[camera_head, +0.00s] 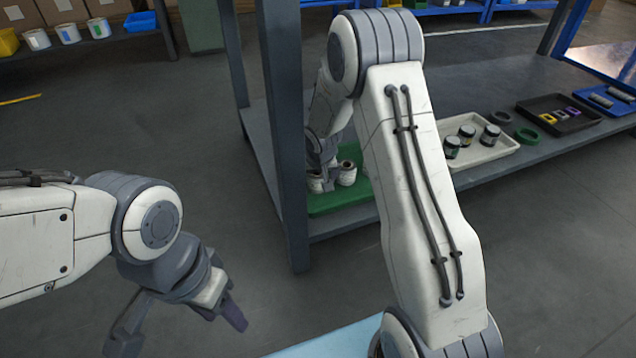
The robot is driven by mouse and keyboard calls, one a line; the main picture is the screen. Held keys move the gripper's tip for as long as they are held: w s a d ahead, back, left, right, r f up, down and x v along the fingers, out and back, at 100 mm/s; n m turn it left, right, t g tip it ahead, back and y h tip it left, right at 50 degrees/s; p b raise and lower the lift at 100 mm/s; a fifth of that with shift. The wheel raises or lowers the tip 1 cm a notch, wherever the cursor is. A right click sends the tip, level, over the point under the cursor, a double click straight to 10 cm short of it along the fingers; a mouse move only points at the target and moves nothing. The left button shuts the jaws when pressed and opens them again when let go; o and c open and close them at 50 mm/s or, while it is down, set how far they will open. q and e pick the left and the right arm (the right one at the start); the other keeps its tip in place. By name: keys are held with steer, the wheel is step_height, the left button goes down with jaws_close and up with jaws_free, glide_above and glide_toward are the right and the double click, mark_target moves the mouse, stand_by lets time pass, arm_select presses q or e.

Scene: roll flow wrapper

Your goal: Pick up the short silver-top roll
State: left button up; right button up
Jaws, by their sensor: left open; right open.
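A green tray (340,204) sits on the grey shelf behind the dark post. Two short pale rolls stand in it: one (347,174) at the right, and one (315,184) at the left, partly hidden by my gripper. I cannot tell which one has a silver top. My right gripper (328,180) reaches down into the tray at these rolls, its fingers open. Whether a finger touches a roll is too small to tell. My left gripper (180,326) is open and empty over the floor at the lower left.
A dark upright post (287,140) stands just left of the green tray. Farther right on the shelf are a white tray (510,147) with dark jars, a dark ring (527,136), a black tray (590,122) and a blue tray (622,108). My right arm hides part of the shelf.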

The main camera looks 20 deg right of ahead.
steer(key=c, duration=1.5)
steer(key=shift+r, duration=0.15)
